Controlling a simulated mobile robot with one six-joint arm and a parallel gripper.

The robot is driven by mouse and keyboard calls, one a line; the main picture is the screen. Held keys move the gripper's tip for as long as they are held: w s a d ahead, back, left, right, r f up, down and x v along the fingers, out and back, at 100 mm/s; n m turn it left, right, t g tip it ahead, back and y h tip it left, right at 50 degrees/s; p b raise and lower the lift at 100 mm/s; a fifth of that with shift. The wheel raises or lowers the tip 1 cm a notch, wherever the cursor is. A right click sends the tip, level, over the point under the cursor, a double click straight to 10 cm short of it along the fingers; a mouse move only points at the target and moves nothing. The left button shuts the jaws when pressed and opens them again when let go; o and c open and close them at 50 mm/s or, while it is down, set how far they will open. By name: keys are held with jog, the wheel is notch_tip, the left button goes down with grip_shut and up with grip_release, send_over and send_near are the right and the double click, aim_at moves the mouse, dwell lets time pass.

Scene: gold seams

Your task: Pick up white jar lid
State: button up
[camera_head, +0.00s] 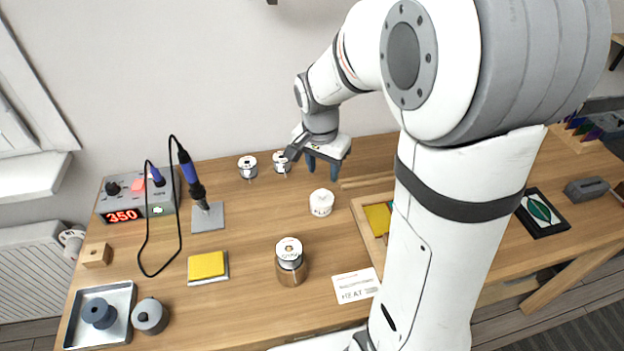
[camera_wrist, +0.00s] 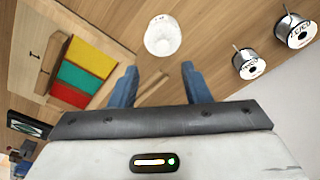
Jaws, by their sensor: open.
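A small white round piece with faint print on its side, which looks like the white jar lid (camera_head: 321,203), sits on the wooden table near the middle. It also shows at the top of the wrist view (camera_wrist: 163,36), beyond the fingertips. My gripper (camera_head: 321,170) has blue fingers and is open and empty. In the head view it hangs behind the lid, towards the wall, and does not touch it. In the wrist view the lid lies roughly in line with the gap between the fingers (camera_wrist: 159,70).
Two wire spools (camera_head: 248,166) stand left of my gripper near the wall. A brown jar with a metallic top (camera_head: 290,262) stands in front of the lid. A wooden tray (camera_head: 362,222) with coloured blocks lies right of it. A soldering station (camera_head: 138,195) is at the left.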

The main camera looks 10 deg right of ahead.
aim_at(322, 191)
jog(key=f, duration=0.5)
jog(key=w+f+p, duration=0.1)
jog(key=f, duration=0.2)
jog(key=shift+d, duration=0.2)
grip_shut()
